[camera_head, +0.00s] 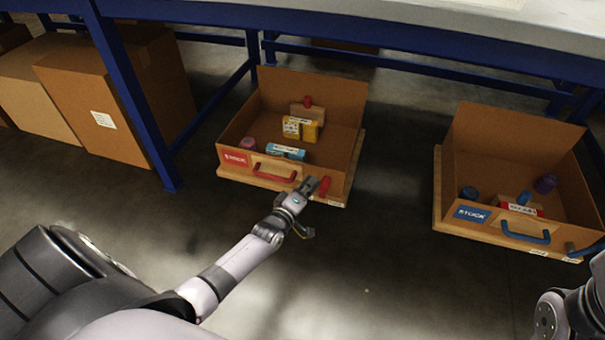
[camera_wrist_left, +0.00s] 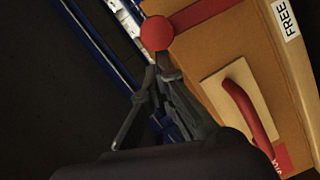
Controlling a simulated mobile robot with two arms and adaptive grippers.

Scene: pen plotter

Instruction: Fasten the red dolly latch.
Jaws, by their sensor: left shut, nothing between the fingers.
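The red latch (camera_head: 324,186) is on the front right of the left cardboard box (camera_head: 345,150), which sits on a wooden dolly (camera_head: 357,165). In the left wrist view the latch shows as a round red knob (camera_wrist_left: 157,33) with a flat red bar (camera_wrist_left: 198,12) running along the box front. My left gripper (camera_head: 312,184) is shut and empty, just left of the latch in the head view. In the wrist view its fingertips (camera_wrist_left: 166,72) are close to the knob; I cannot tell whether they touch it. My right gripper is out of view.
A red handle (camera_head: 275,172) is on the same box front, left of my gripper. A white "FREE" label (camera_wrist_left: 287,18) shows in the wrist view. A second box (camera_head: 565,190) with a blue handle (camera_head: 525,234) stands right. A blue-framed table (camera_head: 400,38) is behind. Floor between the boxes is clear.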

